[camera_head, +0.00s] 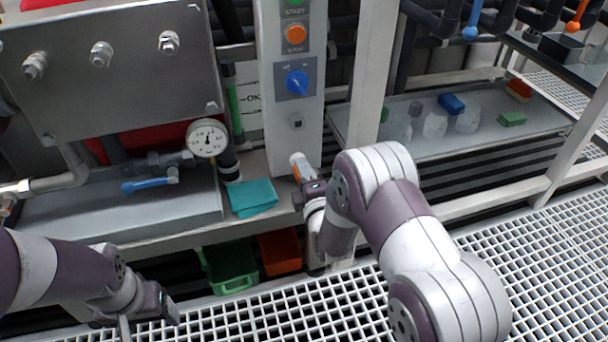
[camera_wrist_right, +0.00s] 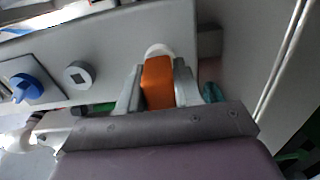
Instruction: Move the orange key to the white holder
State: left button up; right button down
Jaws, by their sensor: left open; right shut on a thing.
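The orange key (camera_wrist_right: 158,82) sits between the two fingers of my right gripper (camera_wrist_right: 158,92), which is shut on it. In the head view, the key (camera_head: 296,172) shows as a small orange patch at the tip of my right gripper (camera_head: 301,176), in front of the foot of the control panel. A white rounded piece (camera_wrist_right: 158,50) shows right at the far end of the orange part; I cannot tell whether it belongs to the key or is the white holder. My left gripper (camera_head: 150,320) is open and empty, low at the left over the grating.
The control panel (camera_head: 267,100) has a blue knob (camera_head: 297,83) and a square-holed socket (camera_head: 297,121). A teal cloth (camera_head: 253,197) lies on the ledge, left of my right gripper. Green (camera_head: 232,284) and orange (camera_head: 280,252) bins stand below. A shelf at right holds small blocks.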

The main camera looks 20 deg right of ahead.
jog(key=shift+w, duration=0.25)
jog(key=c, duration=0.7)
grip_release()
jog(key=shift+s+r+p, duration=0.1)
jog(key=shift+s+p, duration=0.25)
jog(key=shift+s, duration=0.05)
jog(key=s+p, duration=0.5)
jog(key=s, duration=0.7)
jog(key=shift+d, duration=0.2)
